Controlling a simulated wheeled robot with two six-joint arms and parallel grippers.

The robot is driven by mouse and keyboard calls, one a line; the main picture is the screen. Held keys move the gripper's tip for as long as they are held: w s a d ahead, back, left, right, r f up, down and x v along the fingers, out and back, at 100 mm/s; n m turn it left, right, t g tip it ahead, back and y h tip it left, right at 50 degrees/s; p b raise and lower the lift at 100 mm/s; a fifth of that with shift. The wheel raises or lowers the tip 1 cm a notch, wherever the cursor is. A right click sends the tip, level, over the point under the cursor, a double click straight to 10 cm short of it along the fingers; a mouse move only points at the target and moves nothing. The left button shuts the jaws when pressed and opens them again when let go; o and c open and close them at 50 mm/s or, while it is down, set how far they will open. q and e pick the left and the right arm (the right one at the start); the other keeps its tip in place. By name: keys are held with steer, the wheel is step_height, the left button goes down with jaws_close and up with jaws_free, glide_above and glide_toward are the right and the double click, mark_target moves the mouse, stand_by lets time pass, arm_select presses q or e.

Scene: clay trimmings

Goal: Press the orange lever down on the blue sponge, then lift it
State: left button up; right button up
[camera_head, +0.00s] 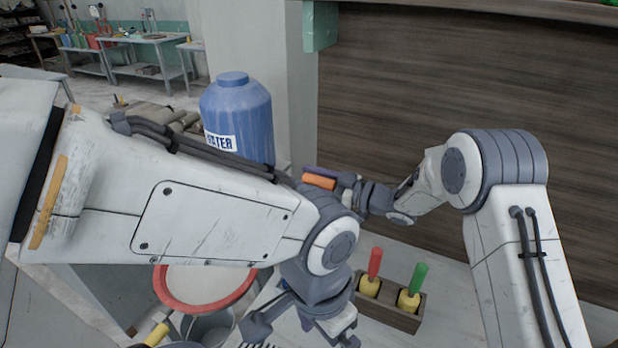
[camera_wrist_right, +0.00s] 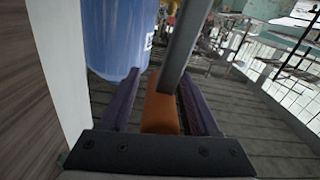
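An orange block-like piece, seemingly the lever's handle (camera_head: 318,182), shows beside my right gripper (camera_head: 328,177) in the head view. In the right wrist view the orange handle (camera_wrist_right: 160,113) lies between the two dark purple fingers of my right gripper (camera_wrist_right: 158,85). Narrow gaps show on both sides, so the gripper looks open around it. A grey bar (camera_wrist_right: 187,40) runs in from the top toward the orange piece. No blue sponge can be made out. My left gripper (camera_head: 300,328) is low in the head view, and its fingertips are cut off or unclear.
A blue water container (camera_head: 238,108) stands behind my left arm and close to the right gripper. A wooden rack (camera_head: 392,306) holds red-handled and green-handled tools. A red-rimmed bucket (camera_head: 165,290) is at lower left. A dark wooden wall stands at right.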

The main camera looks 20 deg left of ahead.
jaws_close()
stand_by(1.2)
